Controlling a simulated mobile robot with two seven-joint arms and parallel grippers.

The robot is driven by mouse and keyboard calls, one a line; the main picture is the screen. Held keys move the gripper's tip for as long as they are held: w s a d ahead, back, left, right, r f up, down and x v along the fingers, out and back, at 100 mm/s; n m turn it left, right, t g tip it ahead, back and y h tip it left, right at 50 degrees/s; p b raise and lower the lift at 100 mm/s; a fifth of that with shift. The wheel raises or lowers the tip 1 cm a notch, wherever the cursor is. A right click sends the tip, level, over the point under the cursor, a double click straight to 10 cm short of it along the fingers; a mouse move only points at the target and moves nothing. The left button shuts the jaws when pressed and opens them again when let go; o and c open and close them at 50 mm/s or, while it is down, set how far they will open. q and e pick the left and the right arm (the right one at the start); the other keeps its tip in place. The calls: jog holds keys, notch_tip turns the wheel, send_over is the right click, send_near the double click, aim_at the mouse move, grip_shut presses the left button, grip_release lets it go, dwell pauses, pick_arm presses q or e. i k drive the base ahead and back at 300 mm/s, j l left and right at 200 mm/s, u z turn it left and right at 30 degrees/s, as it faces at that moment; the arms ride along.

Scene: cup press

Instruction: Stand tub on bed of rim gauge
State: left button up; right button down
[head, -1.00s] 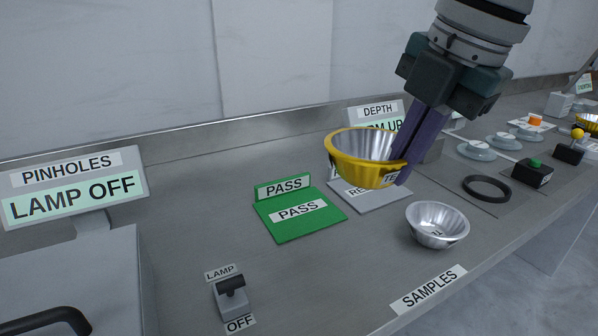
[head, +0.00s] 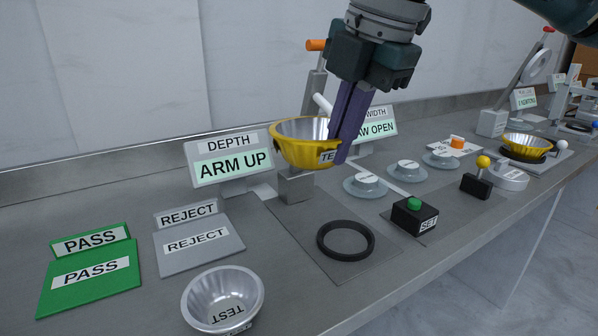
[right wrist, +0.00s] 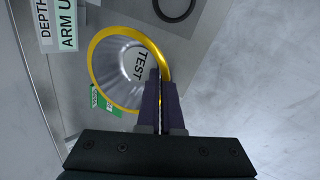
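The right wrist view shows the tub's rim (right wrist: 93,58) at my fingertips (right wrist: 160,78). No sign that I can read says rim gauge, so I cannot tell which station it is. Below the tub, the DEPTH station has a flat grey bed with a black ring (head: 323,246). My left gripper is not in view.
A silver tub (head: 215,290) stands at the front left, near the green PASS pad (head: 62,300) and grey REJECT pad (head: 205,258). A SET box (head: 402,222), several grey discs and a yellow-knobbed lever (head: 476,188) stand right. Another yellow tub (head: 521,152) is farther right.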

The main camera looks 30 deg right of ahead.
aim_at(446, 208)
jog(key=l, duration=0.4)
jog(key=k+l+u, duration=0.15)
jog(key=l, duration=0.7)
jog(key=k+l+u, duration=0.1)
jog(key=l, duration=0.3)
jog(key=k+l, duration=0.15)
jog(key=l, duration=0.25)
jog(key=u, duration=0.05)
